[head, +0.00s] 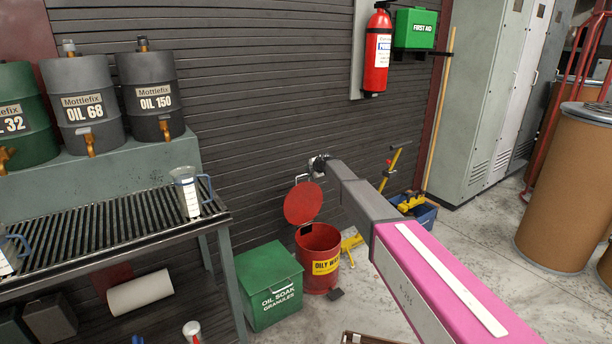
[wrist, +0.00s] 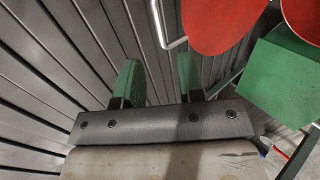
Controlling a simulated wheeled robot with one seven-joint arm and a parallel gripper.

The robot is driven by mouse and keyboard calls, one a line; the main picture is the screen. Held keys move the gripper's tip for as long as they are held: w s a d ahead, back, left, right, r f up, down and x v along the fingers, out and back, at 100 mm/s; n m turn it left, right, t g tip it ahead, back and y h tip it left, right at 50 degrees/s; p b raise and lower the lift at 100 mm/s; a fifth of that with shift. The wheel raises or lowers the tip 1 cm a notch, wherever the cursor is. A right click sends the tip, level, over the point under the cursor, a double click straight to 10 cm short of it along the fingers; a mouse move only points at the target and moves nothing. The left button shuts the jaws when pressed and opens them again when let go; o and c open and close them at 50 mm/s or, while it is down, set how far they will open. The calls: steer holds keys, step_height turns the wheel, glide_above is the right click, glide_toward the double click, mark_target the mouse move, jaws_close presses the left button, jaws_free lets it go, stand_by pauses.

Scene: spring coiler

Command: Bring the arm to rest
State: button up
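My arm, partly pink, reaches from the lower right of the head view toward the slatted wall. My gripper (head: 318,164) is at its far end, above and a little right of the raised red lid (head: 303,203) of the oily waste can (head: 319,262). In the wrist view, the two green fingers of my gripper (wrist: 159,77) stand apart with nothing held between them. The red lid (wrist: 222,22) is beyond them at the upper right. A thin pale bent bar (wrist: 160,22) shows beside the lid; whether a finger touches it, I cannot tell.
A green granules box (head: 269,285) stands left of the can. An oil bench with a grated top (head: 110,225) is at the left. A fire extinguisher (head: 377,52) and first-aid box (head: 414,28) hang above. Grey cabinets (head: 490,100) and a brown drum (head: 565,190) stand at the right.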

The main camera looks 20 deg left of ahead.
steer(key=shift+s+d+r, duration=0.25)
steer(key=shift+d+r, duration=0.05)
steer(key=shift+r, duration=0.05)
